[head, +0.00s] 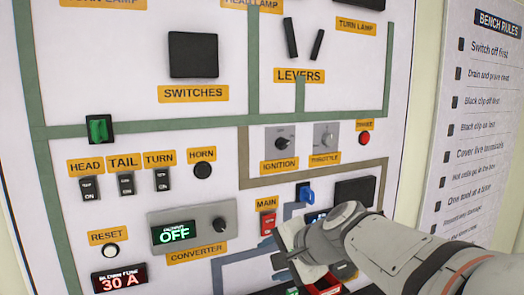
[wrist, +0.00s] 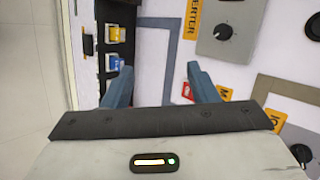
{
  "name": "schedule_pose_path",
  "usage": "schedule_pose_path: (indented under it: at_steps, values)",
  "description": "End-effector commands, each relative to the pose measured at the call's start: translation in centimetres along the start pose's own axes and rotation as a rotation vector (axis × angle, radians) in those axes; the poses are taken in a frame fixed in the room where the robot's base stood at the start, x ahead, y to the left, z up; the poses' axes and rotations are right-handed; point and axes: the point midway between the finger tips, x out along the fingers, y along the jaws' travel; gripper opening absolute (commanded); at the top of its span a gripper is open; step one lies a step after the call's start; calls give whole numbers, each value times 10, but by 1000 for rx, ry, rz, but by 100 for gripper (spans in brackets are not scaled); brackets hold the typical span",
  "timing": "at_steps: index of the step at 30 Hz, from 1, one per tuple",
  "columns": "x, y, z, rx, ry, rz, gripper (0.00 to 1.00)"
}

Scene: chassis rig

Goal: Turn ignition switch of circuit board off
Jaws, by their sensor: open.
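The circuit board (head: 120,40) is a pale upright panel with green, brown and blue traced lines. Its ignition switch (head: 283,143) is a dark round knob on a grey plate, above the orange IGNITION label (head: 279,166). Its markings are too small to read. My gripper (head: 300,248) is below the ignition switch, over the lower right of the board, and my arm hides part of the panel. In the wrist view my gripper (wrist: 160,84) has two blue-grey fingers spread apart with nothing between them. A dark knob (wrist: 301,154) at lower right there, by a cut-off label, seems to be the ignition.
The throttle knob (head: 326,140) is just right of the ignition, with a red button (head: 365,138) beyond. The red MAIN switch (head: 267,223) is close to my gripper. The converter (head: 192,228) reads OFF. A bench rules sheet (head: 470,130) hangs at right.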

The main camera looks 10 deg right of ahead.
Motion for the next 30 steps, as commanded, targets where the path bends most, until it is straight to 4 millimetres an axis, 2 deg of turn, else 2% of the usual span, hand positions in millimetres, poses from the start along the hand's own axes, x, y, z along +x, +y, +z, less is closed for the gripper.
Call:
schedule_pose_path:
  at_steps: [1,3,6,10,15,19,30]
  values:
    - [-1,-28,-16,127,12,-92,53]
    - [-7,-65,-38,312,18,-224,53]
    - [-21,-112,-72,558,10,-405,53]
    - [-41,-154,-112,820,-21,-598,53]
    - [-62,-182,-145,1026,-67,-753,53]
    - [-65,-191,-155,1083,-84,-795,53]
    - [-27,-226,-172,1090,-87,-798,53]
